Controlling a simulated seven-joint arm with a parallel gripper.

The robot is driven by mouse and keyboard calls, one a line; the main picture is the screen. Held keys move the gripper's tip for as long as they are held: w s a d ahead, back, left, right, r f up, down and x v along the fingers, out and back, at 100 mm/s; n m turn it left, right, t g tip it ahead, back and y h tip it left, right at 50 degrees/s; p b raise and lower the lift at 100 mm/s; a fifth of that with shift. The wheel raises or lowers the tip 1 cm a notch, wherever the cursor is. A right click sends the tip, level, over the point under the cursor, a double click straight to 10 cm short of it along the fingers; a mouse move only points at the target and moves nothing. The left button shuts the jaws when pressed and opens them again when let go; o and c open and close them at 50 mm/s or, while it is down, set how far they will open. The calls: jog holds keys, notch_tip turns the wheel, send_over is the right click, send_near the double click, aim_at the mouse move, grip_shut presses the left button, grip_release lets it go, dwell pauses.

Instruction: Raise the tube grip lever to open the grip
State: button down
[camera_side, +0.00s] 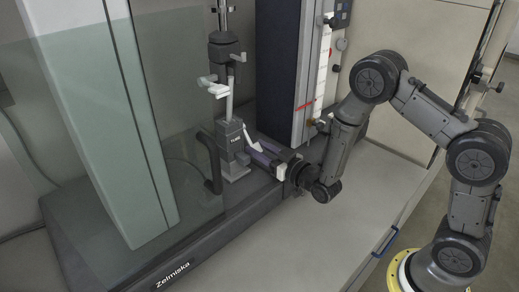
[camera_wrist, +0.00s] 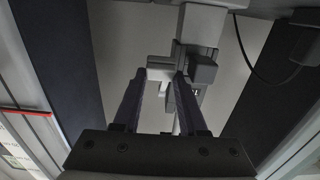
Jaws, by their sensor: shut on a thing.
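The lower grip (camera_side: 232,143), a grey block with lettering on its front, stands on the machine base in the side view. Its white lever (camera_side: 250,138) slants up along its right side. My gripper (camera_side: 257,156) reaches in from the right, with its purple-grey fingers at the lever's lower end. In the wrist view, my gripper's two dark fingers (camera_wrist: 160,77) stand apart with a pale piece of the lever (camera_wrist: 159,73) between their tips. The grip's grey body (camera_wrist: 202,25) is beyond them. The exact contact is small and partly hidden by the fingers.
A clear panel (camera_side: 180,130) and a tall pale column (camera_side: 95,110) stand left. The machine's tall housing (camera_side: 285,65) is close behind my gripper. The front bench is clear.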

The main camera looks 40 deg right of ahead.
notch_tip(320, 180, up, 7)
jog(key=s+g, duration=0.1)
jog(key=g, duration=0.5)
jog(key=shift+r+g, duration=0.15)
jog(key=shift+g, duration=0.15)
dwell(0.8)
dwell(0.6)
jog(key=c, duration=0.8)
grip_release()
jog(key=shift+o, duration=0.4)
jog(key=shift+s+f, duration=0.15)
jog(key=shift+f, duration=0.1)
jog(key=shift+s, duration=0.1)
